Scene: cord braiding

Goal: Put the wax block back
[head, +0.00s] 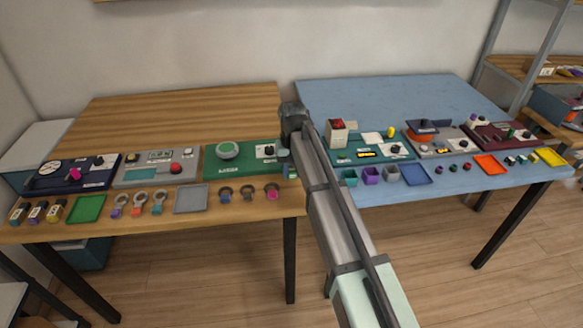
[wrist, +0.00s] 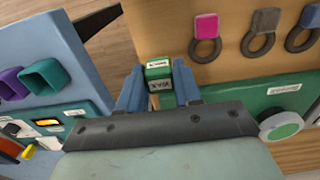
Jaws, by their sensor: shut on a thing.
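The wax block (wrist: 158,73) is a small green block with a white label reading WAX on one face and another label on top. It shows in the wrist view between the two blue-grey fingers. My gripper (wrist: 158,84) is shut on it, near the right edge of the wooden table. In the head view my arm reaches to the gap between the two tables, and its end hides most of the gripper and the block. I cannot tell whether the block touches the table.
The green panel with a round knob (head: 228,150) stands on the wooden table (head: 180,105), beside several tagged rings, one pink (wrist: 207,25). The blue table (head: 400,95) carries more panels, open cups such as a teal one (wrist: 45,73), and trays. A gap separates the tables.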

